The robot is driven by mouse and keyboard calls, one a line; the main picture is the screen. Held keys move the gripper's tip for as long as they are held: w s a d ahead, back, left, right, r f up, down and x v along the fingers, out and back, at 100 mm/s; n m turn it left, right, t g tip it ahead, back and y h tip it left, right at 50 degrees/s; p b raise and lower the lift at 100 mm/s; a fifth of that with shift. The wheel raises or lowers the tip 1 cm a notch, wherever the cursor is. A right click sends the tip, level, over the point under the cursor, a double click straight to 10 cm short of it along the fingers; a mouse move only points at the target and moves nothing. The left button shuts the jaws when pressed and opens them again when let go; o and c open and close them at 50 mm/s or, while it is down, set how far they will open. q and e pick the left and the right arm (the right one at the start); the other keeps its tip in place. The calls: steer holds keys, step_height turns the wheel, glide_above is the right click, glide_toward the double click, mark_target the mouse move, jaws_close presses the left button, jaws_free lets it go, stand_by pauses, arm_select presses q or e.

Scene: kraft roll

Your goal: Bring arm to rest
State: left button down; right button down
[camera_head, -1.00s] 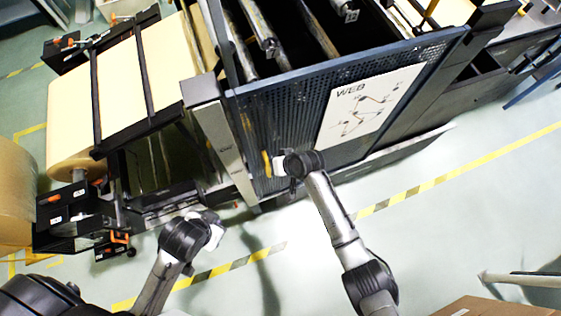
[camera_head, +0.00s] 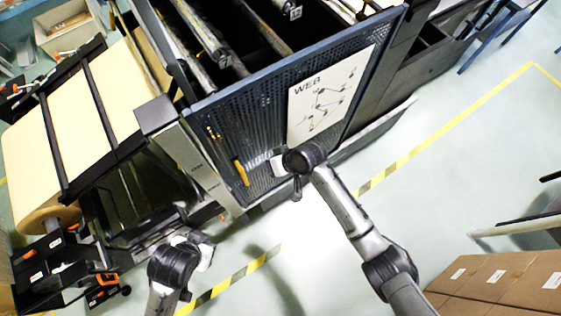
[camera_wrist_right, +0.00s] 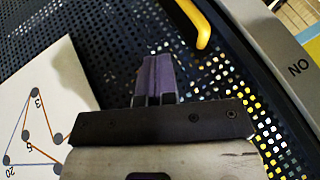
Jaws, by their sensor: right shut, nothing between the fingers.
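My right arm reaches up from the lower right in the head view. Its gripper (camera_head: 280,165) is in front of the dark perforated panel of the machine, mostly hidden by its own wrist. In the right wrist view the right gripper (camera_wrist_right: 158,62) has its fingers together, with nothing between them, facing the perforated panel (camera_wrist_right: 100,40). My left arm comes in at the lower left. Its wrist and white hand part (camera_head: 203,250) show over the floor near the machine's base, and its fingers cannot be made out.
A yellow handle (camera_head: 241,173) is on the panel, also in the wrist view (camera_wrist_right: 190,20). A white WEB diagram sheet (camera_head: 330,92) is beside it. A kraft roll (camera_head: 85,115) is at left. Cardboard boxes (camera_head: 500,285) stand at lower right.

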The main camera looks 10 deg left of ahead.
steer(key=w+d+r+n+t+h, duration=0.1)
steer(key=d+r+t, duration=0.25)
steer(key=r, duration=0.35)
steer(key=w+d+r+t+h, duration=0.1)
steer(key=w+d+r+t, duration=0.1)
steer(key=d+r, duration=0.45)
steer(key=s+d+r+m+t+h, duration=0.2)
steer(key=s+d+r, duration=0.25)
steer(key=d, duration=0.25)
steer(key=s+d+f+m+h+p, duration=0.2)
steer(key=s+d+f+m, duration=0.1)
steer(key=s+d, duration=0.5)
steer(key=s+d+f+g, duration=0.1)
steer(key=s+f, duration=0.3)
steer(key=s, duration=0.4)
steer(key=s+d+f+m+g+h+p, duration=0.1)
steer(key=s+d+f+g, duration=0.1)
steer(key=s+f+g, duration=0.2)
steer(key=s+f, duration=0.1)
steer(key=s, duration=0.2)
steer(key=shift+s, duration=0.35)
